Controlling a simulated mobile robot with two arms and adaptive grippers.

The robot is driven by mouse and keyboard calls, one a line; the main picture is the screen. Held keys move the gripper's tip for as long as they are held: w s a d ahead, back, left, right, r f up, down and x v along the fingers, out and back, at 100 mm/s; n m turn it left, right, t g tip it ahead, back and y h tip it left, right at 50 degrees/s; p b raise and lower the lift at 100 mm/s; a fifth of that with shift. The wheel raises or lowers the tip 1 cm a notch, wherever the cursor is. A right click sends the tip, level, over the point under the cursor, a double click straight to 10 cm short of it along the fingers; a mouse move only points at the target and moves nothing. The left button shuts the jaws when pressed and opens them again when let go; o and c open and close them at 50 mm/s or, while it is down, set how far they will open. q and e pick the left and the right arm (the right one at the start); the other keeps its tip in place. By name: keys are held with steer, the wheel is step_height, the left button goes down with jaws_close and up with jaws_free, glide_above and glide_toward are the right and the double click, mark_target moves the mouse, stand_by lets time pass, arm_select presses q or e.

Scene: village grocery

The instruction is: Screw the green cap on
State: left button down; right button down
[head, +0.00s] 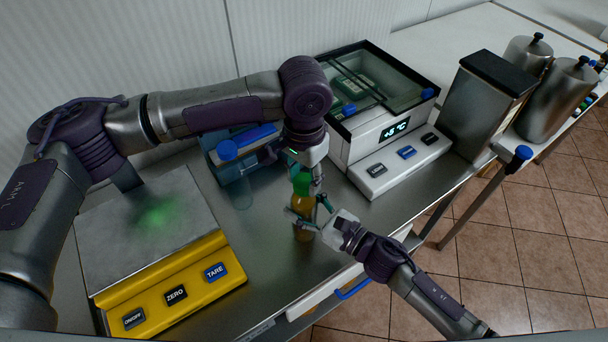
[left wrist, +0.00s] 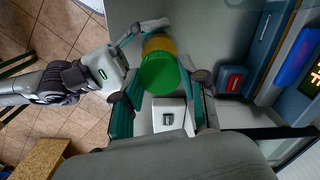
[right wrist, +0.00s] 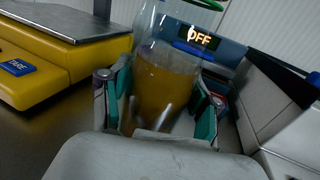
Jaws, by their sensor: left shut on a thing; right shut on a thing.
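A clear bottle of amber liquid (head: 302,228) stands upright at the steel counter's front edge. My right gripper (head: 312,218) is shut around its body from the front right; the right wrist view shows the amber liquid (right wrist: 165,90) between both fingers. The green cap (head: 301,183) is at the bottle's top, under my left gripper (head: 305,178). In the left wrist view the round green cap (left wrist: 162,76) sits between the left fingertips and covers the bottle mouth. A green rim (right wrist: 205,4) shows at the right wrist view's top edge. I cannot tell how tightly the cap sits.
A yellow scale (head: 170,285) with a steel plate lies to the left. A blue device (head: 235,170) stands behind the bottle, its display reading OFF in the right wrist view. A white cooling unit (head: 390,150) reading +5 °C stands to the right, close to my left wrist.

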arm_select(q)
steer(key=m, duration=0.4)
steer(key=shift+m, duration=0.3)
steer(key=m, duration=1.4)
steer(key=c, duration=0.6)
jaws_free()
steer(key=shift+o, duration=0.2)
step_height(320, 180, up, 12)
